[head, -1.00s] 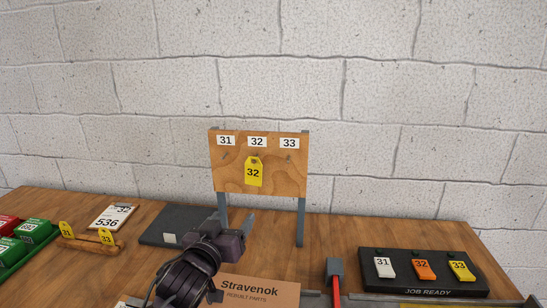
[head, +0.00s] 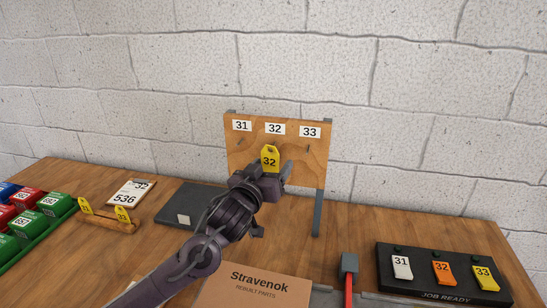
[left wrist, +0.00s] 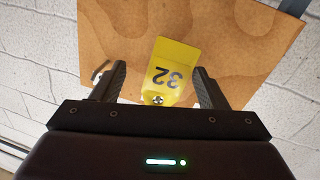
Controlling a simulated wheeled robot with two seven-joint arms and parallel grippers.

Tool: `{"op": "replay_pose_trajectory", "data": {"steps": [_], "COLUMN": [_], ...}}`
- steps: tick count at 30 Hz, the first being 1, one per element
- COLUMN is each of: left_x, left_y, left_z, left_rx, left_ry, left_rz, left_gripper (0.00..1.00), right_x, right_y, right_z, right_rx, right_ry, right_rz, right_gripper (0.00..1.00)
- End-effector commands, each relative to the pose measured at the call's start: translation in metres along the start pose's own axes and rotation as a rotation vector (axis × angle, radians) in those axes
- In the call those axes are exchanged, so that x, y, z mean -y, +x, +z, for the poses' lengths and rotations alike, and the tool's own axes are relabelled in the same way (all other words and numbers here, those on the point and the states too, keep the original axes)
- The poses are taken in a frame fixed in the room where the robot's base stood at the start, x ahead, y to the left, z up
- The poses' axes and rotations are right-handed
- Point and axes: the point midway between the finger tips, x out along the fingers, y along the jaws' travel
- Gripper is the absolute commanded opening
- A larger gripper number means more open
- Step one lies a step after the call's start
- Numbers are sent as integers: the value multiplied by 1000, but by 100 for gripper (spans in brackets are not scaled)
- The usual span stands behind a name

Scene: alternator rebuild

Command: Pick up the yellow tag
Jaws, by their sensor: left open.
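The yellow tag (head: 270,157), marked 32, hangs on the wooden peg board (head: 240,150) below the printed 32 label. My left gripper (head: 271,168) is open in front of the board, just below the tag, and its fingers overlap the tag's lower part in the head view. In the left wrist view the tag (left wrist: 172,72) shows between the two spread fingers (left wrist: 160,85). A gap shows on both sides of the tag, so the fingers do not appear to touch it. My right gripper is not in view.
A black JOB READY tray (head: 440,294) with numbered tags stands at right. A wooden holder (head: 103,220) with two small yellow tags, a clipboard (head: 132,193) and green and red bins (head: 40,222) are at left. A Stravenok box (head: 250,290) lies in front.

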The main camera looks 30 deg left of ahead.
Motion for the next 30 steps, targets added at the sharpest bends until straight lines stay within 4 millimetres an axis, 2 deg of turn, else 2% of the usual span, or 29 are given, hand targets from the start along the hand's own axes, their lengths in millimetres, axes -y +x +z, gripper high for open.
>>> {"op": "replay_pose_trajectory", "data": {"steps": [8,19,22,23,30], "left_x": [0,0,0,0,0], "left_y": [4,4,4,4,4], "left_z": [0,0,0,0,0], "left_rx": [-1,0,-1,-1,-1], "left_ry": [0,0,0,0,0], "left_rz": [1,0,0,0,0], "left_gripper": [67,20,20,16,16], "right_x": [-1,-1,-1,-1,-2], "right_y": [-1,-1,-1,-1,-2], "right_z": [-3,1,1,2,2], "right_rx": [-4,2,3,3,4], "right_ry": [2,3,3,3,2], "right_rz": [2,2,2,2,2], "right_gripper": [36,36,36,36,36]}}
